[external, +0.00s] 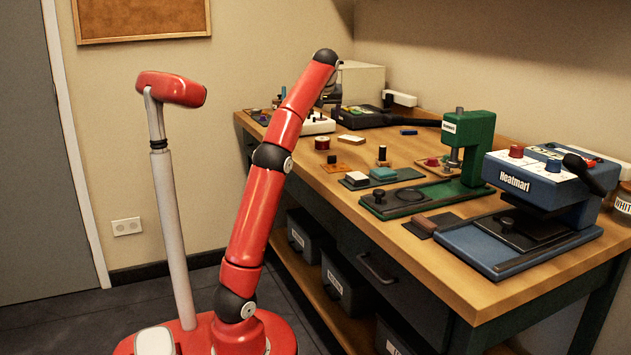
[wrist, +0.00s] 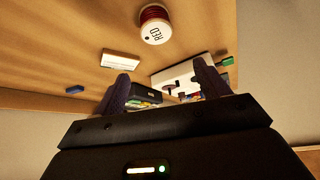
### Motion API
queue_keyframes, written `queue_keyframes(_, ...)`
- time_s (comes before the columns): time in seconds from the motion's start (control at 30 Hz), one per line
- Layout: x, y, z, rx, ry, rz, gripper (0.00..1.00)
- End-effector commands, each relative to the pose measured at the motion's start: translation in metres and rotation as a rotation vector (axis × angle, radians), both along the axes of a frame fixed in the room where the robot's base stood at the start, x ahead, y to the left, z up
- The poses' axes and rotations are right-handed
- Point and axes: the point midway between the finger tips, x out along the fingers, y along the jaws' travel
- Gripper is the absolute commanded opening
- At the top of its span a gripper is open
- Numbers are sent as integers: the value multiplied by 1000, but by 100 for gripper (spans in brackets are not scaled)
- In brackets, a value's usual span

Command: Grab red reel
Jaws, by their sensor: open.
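The red reel (wrist: 155,24) has dark red thread and a white end marked "RED". It stands at the top centre of the wrist view, beyond my open fingertips and apart from them. In the external view the red reel (external: 322,143) is on the table behind my arm's upper part, just right of it. My gripper (wrist: 162,88) is open and empty in the wrist view, one dark finger on each side. In the external view my gripper (external: 331,93) is above the table's left part, partly hidden by my arm.
A pale block (wrist: 120,60), a blue block (wrist: 75,89) and a white device (wrist: 190,68) lie near the reel. A dark spool (external: 382,155) stands right of it. A green press (external: 470,145) and a blue heat machine (external: 550,180) stand farther right on the table (external: 480,285).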

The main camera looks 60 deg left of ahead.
Motion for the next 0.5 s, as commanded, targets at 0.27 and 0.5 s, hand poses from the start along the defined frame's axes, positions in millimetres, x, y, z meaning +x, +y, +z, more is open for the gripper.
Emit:
queue_keyframes(0.27,-1,-2,-24,-2,2,-4,74)
queue_keyframes(0.5,0,1,-41,0,2,-3,74)
